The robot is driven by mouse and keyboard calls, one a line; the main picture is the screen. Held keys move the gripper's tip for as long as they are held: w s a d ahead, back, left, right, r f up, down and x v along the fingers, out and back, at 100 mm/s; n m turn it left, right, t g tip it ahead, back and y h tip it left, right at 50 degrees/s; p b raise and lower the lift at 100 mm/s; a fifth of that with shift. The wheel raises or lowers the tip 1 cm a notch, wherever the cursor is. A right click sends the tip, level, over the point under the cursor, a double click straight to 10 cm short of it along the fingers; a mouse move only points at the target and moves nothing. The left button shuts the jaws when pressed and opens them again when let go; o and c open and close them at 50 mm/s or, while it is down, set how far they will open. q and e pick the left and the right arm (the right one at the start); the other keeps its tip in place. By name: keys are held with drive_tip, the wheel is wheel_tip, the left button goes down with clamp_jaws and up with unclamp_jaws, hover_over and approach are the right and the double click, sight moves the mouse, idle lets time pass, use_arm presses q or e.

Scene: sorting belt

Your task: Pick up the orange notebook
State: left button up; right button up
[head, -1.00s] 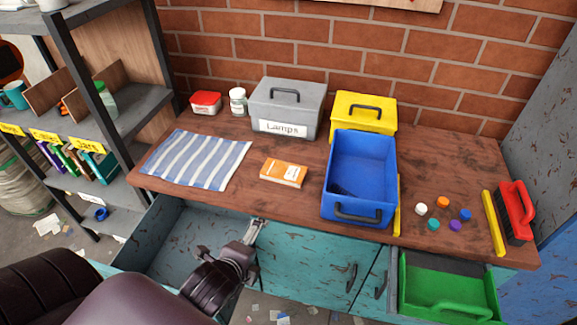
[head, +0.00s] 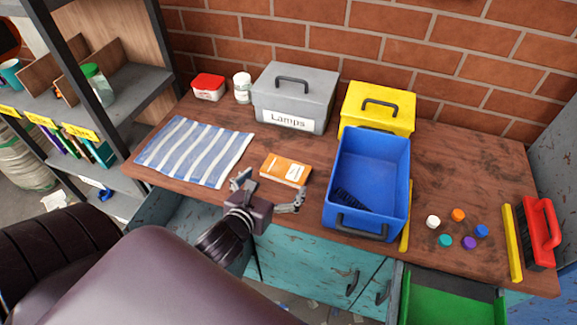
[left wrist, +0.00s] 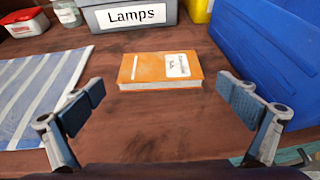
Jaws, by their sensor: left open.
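The orange notebook (head: 286,170) lies flat on the wooden bench, between the striped cloth and the blue bin. It has a white label on its cover. In the left wrist view the notebook (left wrist: 160,70) lies ahead, centred between the fingers. My left gripper (head: 268,190) is open and empty at the front edge of the bench, just short of the notebook and not touching it. Its two fingers (left wrist: 160,101) are spread wider than the notebook in the left wrist view. My right gripper is not in view.
A striped cloth (head: 178,155) lies left of the notebook and a blue bin (head: 404,165) stands right. Behind are a grey "Lamps" box (head: 262,98) and a yellow box (head: 350,103). Several coloured caps (head: 458,215) and a red brush (head: 543,228) are at the right.

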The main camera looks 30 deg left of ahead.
sight(285, 170)
use_arm(q)
drive_tip(key=shift+w, duration=0.2)
drive_tip(key=x, duration=0.4)
drive_tip(key=shift+w, duration=0.2)
drive_tip(key=shift+w+a+f, duration=0.1)
drive_tip(key=shift+w+f, duration=0.1)
drive_tip(key=shift+w, duration=0.2)
drive_tip(key=c, duration=0.9)
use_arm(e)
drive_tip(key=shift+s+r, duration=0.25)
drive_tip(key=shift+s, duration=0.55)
